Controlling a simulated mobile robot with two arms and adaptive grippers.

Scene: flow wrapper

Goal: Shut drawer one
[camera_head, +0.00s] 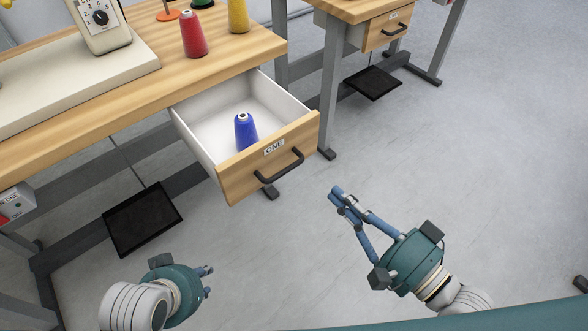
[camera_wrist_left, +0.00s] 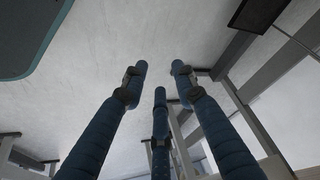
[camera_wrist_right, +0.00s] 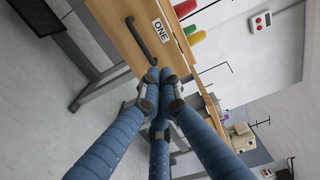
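Drawer one, with a wooden front (camera_head: 236,182) marked "ONE", is pulled well out from under the table. Its black bar handle (camera_head: 280,167) is on the front. A blue thread cone (camera_head: 245,131) stands inside. My right gripper (camera_head: 340,194) is below and right of the handle, apart from it, with its fingertips drawn together and nothing held. In the right wrist view, the drawer front (camera_wrist_right: 122,35) and handle (camera_wrist_right: 137,42) lie beyond the fingertips (camera_wrist_right: 160,78). My left gripper (camera_head: 207,280) is open and empty over the floor, left of the drawer; its spread fingers (camera_wrist_left: 159,70) show in the left wrist view.
The table (camera_head: 85,120) carries a sewing machine (camera_head: 100,25), a red cone (camera_head: 193,34) and a yellow cone (camera_head: 238,16). A black pedal (camera_head: 143,218) lies below. A second table with a shut drawer (camera_head: 388,29) stands behind. The floor before the drawer is clear.

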